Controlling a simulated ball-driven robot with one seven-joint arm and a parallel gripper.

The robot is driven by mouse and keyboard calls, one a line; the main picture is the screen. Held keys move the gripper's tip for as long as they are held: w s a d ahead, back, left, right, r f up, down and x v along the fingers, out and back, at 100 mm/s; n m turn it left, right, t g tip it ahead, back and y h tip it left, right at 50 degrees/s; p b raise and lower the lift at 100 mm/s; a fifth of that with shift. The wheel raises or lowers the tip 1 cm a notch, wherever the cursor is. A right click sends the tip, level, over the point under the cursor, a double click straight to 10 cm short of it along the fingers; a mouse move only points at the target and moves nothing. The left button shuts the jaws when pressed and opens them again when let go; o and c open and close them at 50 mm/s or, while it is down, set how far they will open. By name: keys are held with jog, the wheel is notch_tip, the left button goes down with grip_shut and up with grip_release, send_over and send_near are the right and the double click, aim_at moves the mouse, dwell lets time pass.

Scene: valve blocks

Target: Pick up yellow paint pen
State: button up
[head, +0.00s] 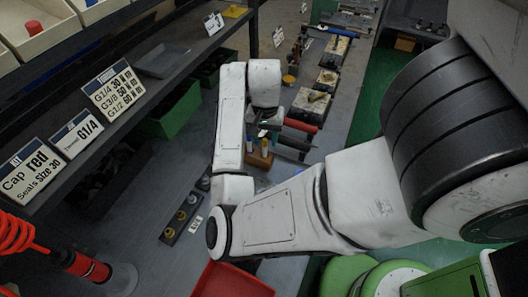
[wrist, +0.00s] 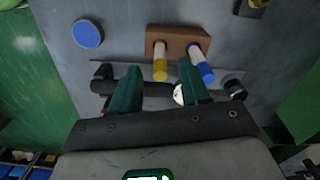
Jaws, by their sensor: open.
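The yellow paint pen (wrist: 160,67) stands in a brown wooden block (wrist: 178,35), its white body and yellow end showing. In the wrist view it appears between my open fingertips, but I cannot tell the remaining distance in depth. A second pen with a blue end (wrist: 206,73) stands in the same block, just right of it and beyond my right finger. My gripper (wrist: 160,68) is open, with two green fingers and nothing held. In the head view my gripper (head: 268,128) is above the wooden block (head: 260,160) and partly hides the pens.
A dark bar tool (wrist: 158,89) lies behind the fingers in the wrist view. A blue round cap (wrist: 88,33) lies left of the block. In the head view a red-handled tool (head: 300,126) lies right of the block. A shelf with signs (head: 114,90) stands left.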

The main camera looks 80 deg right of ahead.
aim_at(265, 146)
notch_tip(265, 146, down, 4)
jog(key=shift+a+f, duration=0.1)
jog(key=shift+c, duration=0.2)
grip_shut()
dwell(0.3)
